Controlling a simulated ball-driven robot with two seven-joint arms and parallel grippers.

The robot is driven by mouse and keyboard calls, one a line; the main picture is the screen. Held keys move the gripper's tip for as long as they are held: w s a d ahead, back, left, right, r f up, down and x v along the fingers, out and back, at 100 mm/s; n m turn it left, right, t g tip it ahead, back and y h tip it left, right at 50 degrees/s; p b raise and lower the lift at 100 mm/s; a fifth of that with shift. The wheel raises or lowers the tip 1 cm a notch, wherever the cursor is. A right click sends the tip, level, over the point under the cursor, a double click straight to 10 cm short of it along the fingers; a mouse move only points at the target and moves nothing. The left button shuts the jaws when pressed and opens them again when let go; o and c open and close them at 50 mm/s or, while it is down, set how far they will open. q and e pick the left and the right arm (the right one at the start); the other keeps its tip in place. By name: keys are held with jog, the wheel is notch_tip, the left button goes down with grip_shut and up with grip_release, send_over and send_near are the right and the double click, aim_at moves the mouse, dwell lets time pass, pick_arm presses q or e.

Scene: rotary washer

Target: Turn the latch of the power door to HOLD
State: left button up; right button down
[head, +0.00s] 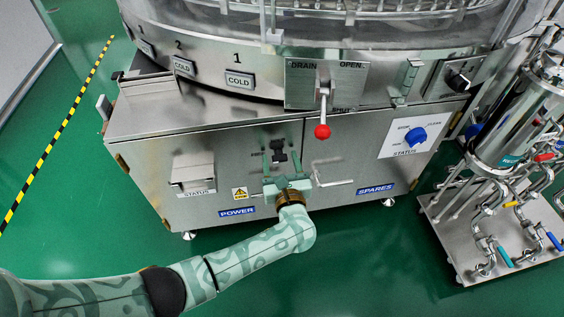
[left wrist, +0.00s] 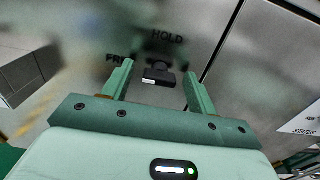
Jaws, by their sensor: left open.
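The power door (head: 215,165) is the left front panel of the steel washer, with a blue POWER label at its bottom. Its latch (head: 279,151) is a small black handle near the door's right edge. In the left wrist view the latch (left wrist: 158,74) lies just below the printed word HOLD (left wrist: 167,38), and another, partly hidden word stands to its left. My left gripper (head: 279,163) is open in front of the door. In its wrist view the fingers (left wrist: 159,84) stand either side of the latch, with visible gaps. I cannot tell its depth to the latch. My right gripper is out of view.
A bent metal handle (head: 333,181) sits right of the gripper, on the spares door. A red-knobbed lever (head: 322,131) hangs above it. A steel status box (head: 193,174) sticks out at left. A pipework stand (head: 500,222) is at the right. The green floor in front is clear.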

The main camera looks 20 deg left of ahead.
pick_arm(q)
jog(key=c, duration=1)
